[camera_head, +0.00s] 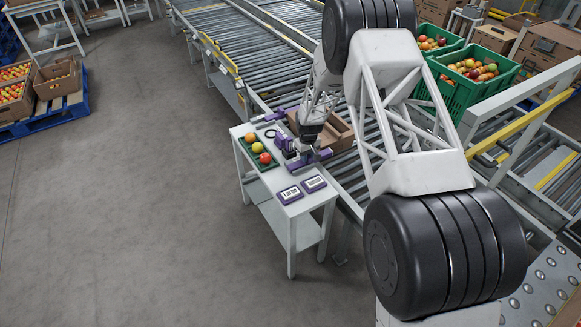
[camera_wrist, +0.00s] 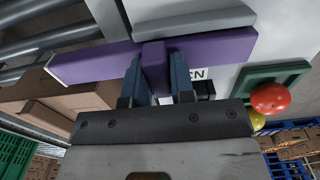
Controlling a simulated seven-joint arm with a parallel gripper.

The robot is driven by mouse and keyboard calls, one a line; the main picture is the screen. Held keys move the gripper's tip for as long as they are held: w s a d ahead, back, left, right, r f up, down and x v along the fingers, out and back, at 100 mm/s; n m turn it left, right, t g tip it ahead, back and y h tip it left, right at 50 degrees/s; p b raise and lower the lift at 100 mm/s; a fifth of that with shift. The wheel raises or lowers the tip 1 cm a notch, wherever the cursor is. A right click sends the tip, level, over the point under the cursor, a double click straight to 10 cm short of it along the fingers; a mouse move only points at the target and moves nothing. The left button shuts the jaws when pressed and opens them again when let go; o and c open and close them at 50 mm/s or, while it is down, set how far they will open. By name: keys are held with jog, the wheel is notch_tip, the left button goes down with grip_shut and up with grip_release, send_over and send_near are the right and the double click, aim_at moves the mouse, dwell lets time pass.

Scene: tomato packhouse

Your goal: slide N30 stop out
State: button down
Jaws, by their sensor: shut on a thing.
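My gripper (camera_head: 306,150) is over the right edge of the small white table, beside the conveyor. In the wrist view my gripper (camera_wrist: 154,80) is shut on the upright purple tab of a long purple bar (camera_wrist: 215,47), one finger on each side. This bar, apparently the stop, also shows in the head view (camera_head: 324,154), reaching from the table toward the rollers. No N30 marking is readable; a white label (camera_wrist: 197,74) beside the right finger shows only "CN". A cardboard box (camera_wrist: 60,95) lies close to the bar's left part.
The open cardboard box (camera_head: 340,131) stands on the rollers.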

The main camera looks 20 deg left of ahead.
aim_at(322, 153)
jog(key=shift+w+d+f, duration=0.25)
jog(key=shift+w+d, duration=0.4)
jog(key=shift+d, duration=0.25)
jog(key=shift+w+d+f, duration=0.25)
jog(key=shift+w+d, duration=0.35)
jog(key=shift+d, duration=0.25)
jog(key=shift+w+d+f, duration=0.25)
jog(key=shift+w+d, duration=0.4)
jog(key=shift+d, duration=0.25)
dwell(2.4)
jog(key=c, duration=1)
grip_release()
jog(key=shift+c, duration=0.2)
jog(key=shift+w+d, duration=0.25)
jog(key=shift+w, duration=0.05)
jog(key=shift+r, duration=0.15)
jog(key=shift+w+a+r, duration=0.1)
jog(key=shift+w+r, duration=0.1)
jog(key=shift+r, duration=1.15)
jog(key=shift+w+a+r, duration=0.1)
jog(key=shift+w+r, duration=0.05)
jog(key=shift+r, duration=1.2)
